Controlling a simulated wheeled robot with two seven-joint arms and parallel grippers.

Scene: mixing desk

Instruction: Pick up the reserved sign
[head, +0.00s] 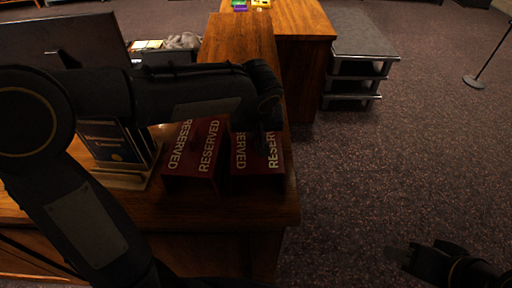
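Two dark red tent-shaped signs with white RESERVED lettering stand side by side near the end of the wooden desk. The left reserved sign (194,160) is mostly in clear view. The right reserved sign (256,163) is partly covered by my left gripper (270,128), which points down at its upper right part. The gripper's fingers are dark and blurred against the sign, so I cannot tell whether they touch it or how far apart they are. My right gripper (398,253) is low at the right, over the carpet and away from the signs; its finger gap is unclear.
A blue framed card (109,142) on a wooden stand is left of the signs, partly behind my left arm. A dark monitor (62,42) is at upper left. A grey-topped shelf unit (362,38) stands beyond the desk (240,205).

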